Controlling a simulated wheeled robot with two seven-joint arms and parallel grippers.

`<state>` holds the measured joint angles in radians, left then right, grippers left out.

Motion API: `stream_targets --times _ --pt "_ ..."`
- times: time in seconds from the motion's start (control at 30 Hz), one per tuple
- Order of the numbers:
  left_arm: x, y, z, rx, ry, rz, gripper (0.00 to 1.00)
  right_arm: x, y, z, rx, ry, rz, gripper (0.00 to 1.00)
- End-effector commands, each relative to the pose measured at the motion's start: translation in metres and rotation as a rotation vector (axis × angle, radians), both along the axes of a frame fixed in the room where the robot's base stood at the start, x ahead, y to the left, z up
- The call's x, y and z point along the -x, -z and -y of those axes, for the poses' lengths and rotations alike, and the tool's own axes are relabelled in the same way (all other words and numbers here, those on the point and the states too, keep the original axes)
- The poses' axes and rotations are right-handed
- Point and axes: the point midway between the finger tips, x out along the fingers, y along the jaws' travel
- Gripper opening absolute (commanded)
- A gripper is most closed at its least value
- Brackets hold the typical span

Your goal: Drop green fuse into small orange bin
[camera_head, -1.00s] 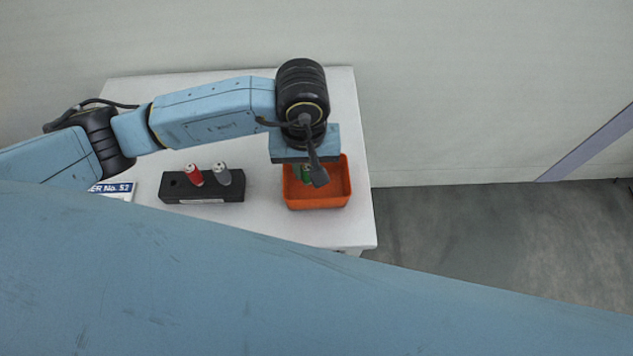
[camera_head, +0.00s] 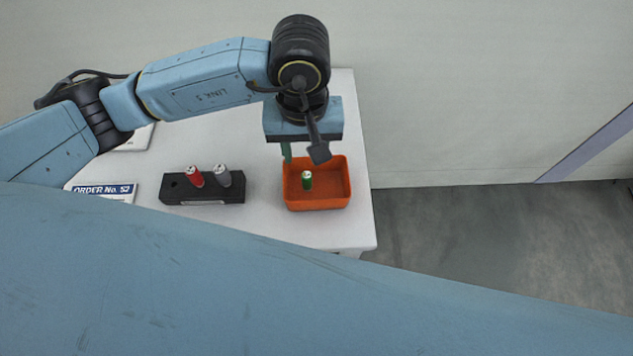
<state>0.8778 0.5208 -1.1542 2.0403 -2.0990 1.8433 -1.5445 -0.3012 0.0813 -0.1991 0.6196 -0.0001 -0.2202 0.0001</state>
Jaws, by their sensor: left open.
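The green fuse (camera_head: 307,181) stands roughly upright inside the small orange bin (camera_head: 333,201), left of the bin's middle. My left gripper (camera_head: 301,156) is open above the back left part of the bin, apart from the fuse. One greenish finger shows below its blue body; the other finger is mostly hidden behind a dark part of the wrist. My right gripper is not in view.
A black holder block (camera_head: 200,194) left of the bin carries a red fuse (camera_head: 194,176) and a grey fuse (camera_head: 223,176). An order label (camera_head: 106,189) lies at the table's left. The white table (camera_head: 265,215) is clear between block and bin.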

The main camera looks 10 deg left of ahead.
Motion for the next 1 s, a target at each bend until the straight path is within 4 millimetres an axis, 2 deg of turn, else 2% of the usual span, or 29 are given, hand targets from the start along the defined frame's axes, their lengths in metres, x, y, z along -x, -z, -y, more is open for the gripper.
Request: stream_targets --times 0.03,0.2,0.4,1.0 --pt "-0.001 -0.014 0.0 0.002 0.001 0.006 0.43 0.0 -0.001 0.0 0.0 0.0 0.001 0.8" --pt "-0.001 -0.046 0.0 0.0 0.001 0.003 0.43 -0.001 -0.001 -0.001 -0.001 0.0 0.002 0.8" --pt "0.0 -0.066 0.0 0.0 0.0 0.001 0.43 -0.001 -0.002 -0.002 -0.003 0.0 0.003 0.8" --pt "0.0 -0.069 0.0 0.0 -0.001 -0.001 0.43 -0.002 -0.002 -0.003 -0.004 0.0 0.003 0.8"
